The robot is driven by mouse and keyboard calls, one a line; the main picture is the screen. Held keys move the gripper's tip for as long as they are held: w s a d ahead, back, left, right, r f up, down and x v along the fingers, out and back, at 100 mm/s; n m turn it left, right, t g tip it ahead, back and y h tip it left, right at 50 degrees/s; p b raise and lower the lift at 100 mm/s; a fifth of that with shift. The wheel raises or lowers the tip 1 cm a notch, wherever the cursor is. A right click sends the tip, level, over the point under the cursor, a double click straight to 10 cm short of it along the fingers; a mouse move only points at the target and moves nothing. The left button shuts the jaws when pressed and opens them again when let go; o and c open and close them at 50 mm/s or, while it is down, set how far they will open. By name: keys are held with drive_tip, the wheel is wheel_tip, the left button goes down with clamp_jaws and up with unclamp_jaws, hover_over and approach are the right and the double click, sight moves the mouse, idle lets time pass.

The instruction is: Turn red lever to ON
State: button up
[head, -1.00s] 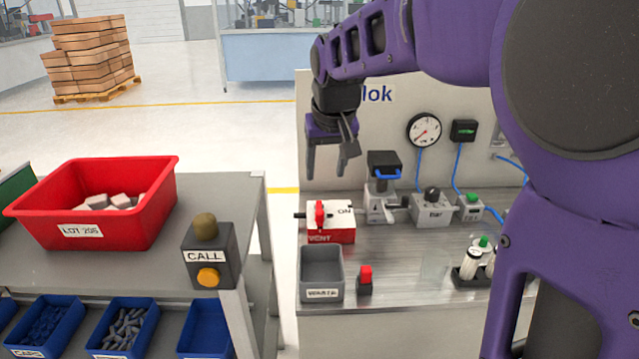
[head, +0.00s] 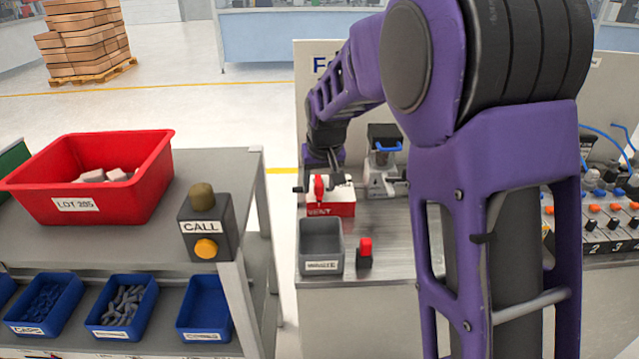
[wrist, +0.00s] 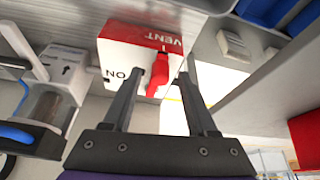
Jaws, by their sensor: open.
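The red lever (head: 319,188) stands on a white-topped red box (head: 335,208) marked VENT. My gripper (wrist: 158,72) is open, with one finger on each side of the lever. I cannot tell whether either finger touches it. In the head view my gripper (head: 332,168) is just above the box, its fingertips partly hidden.
A grey waste bin (head: 321,249) and a small red-topped block (head: 365,252) stand in front of the box. A grey device with a blue handle (head: 384,160) stands behind, to the right. The CALL box (head: 207,225) is on the left cart. My arm hides the bench's middle.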

clamp_jaws()
idle(1.4)
